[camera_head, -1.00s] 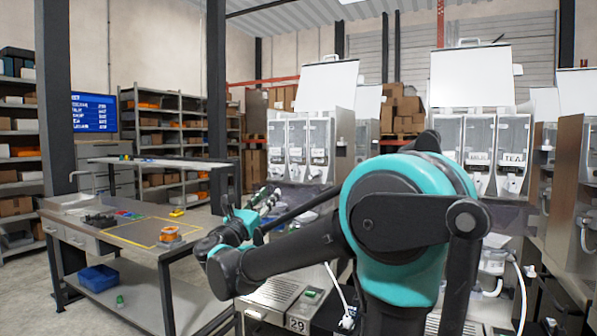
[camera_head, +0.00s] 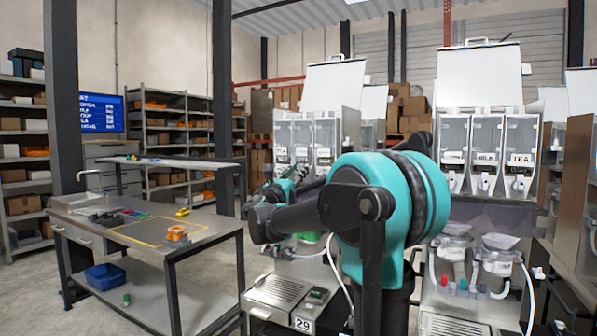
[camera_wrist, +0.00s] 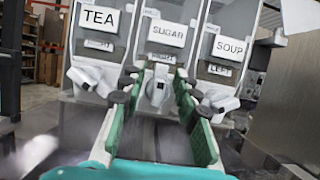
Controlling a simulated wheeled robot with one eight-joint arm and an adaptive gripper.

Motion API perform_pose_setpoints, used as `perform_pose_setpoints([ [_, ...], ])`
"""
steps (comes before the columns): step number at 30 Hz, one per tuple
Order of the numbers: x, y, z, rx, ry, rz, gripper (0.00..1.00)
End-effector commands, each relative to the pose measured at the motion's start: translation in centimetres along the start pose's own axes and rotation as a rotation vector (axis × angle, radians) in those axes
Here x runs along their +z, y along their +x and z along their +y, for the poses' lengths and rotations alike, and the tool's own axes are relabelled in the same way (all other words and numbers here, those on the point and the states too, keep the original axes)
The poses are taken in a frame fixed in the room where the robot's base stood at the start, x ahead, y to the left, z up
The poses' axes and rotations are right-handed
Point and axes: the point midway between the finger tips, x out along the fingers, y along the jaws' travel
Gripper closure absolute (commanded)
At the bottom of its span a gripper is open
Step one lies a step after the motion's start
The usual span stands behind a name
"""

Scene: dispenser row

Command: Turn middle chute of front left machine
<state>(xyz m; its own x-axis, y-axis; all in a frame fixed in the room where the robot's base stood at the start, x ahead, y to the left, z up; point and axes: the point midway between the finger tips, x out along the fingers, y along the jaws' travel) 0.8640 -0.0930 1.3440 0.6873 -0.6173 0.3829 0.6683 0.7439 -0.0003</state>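The front left machine (camera_head: 340,125) stands centre in the head view, with three clear canisters in a row. In the wrist view they read TEA (camera_wrist: 98,20), SUGAR (camera_wrist: 167,35) and SOUP (camera_wrist: 229,47). The white middle chute (camera_wrist: 157,88) sits under SUGAR and points down toward me. My gripper (camera_wrist: 158,80) is open, with one green finger on each side of the middle chute in the picture. Whether either finger touches it I cannot tell. In the head view my gripper (camera_head: 292,180) is in front of the canisters, partly hidden by my arm.
The tea chute (camera_wrist: 91,80) and soup chute (camera_wrist: 216,102) flank the fingers closely. A second machine (camera_head: 485,130) stands to the right in the head view. A steel workbench (camera_head: 205,235) is at the left, with open floor around it.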

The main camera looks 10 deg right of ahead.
Motion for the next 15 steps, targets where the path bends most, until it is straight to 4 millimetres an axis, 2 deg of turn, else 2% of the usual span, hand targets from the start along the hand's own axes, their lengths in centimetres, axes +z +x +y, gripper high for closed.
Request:
perform_pose_setpoints([
  [10, -0.02, 0.43, -0.02, 0.0, 0.001, 0.0, 0.69],
  [15, -0.02, 0.41, -0.02, 0.0, 0.0, 0.0, 0.89],
])
